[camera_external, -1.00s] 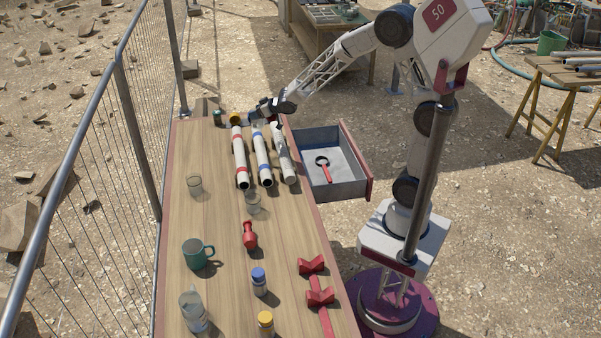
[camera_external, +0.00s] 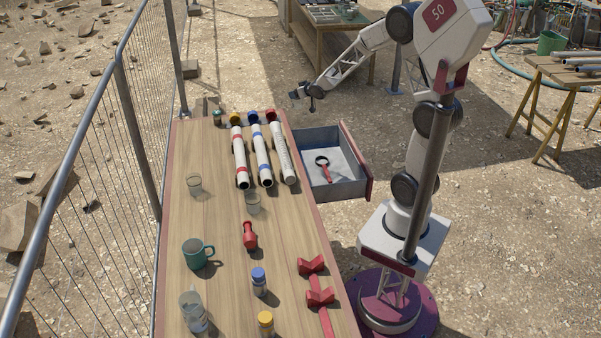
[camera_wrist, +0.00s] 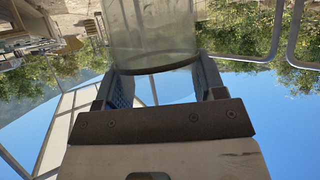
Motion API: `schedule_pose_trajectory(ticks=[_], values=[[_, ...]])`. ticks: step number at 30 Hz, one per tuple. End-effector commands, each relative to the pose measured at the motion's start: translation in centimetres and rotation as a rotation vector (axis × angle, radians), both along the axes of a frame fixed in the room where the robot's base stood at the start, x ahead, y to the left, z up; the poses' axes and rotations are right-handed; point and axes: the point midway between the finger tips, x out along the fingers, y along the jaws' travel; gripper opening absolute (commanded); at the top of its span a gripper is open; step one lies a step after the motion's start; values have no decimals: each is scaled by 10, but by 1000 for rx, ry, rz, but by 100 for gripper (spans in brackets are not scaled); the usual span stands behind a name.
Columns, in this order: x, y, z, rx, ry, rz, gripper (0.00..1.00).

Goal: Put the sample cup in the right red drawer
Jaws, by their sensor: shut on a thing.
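In the wrist view a clear, see-through sample cup (camera_wrist: 150,35) sits between the two fingers of my gripper (camera_wrist: 162,80), which is shut on it. In the external view my gripper (camera_external: 301,94) hangs in the air past the table's far right corner, above and beyond the open drawer. The cup is too small to make out there. The drawer (camera_external: 368,187) has a red front and grey walls, and stands pulled out from the table's right side. A magnifier with a red handle (camera_external: 326,173) lies in it, with bare floor around it.
Several long tubes (camera_external: 262,158) lie on the wooden table (camera_external: 210,235), with coloured round pieces (camera_external: 271,115) at their far ends. Clear cups (camera_external: 194,185), a green mug (camera_external: 195,252), a red bottle (camera_external: 249,236) and a red stand (camera_external: 319,297) stand nearer. A wire fence runs along the left.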

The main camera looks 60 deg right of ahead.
Motion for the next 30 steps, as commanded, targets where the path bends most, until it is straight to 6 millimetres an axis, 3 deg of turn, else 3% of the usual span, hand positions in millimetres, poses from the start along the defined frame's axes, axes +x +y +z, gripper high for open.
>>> schedule_pose_trajectory(ticks=[9, 22, 30], values=[[-34, -77, 0, 0, 1, -126, 37], [-73, -143, -1, 1, 3, -240, 37], [-71, -140, -70, 3, 8, -235, 37]])
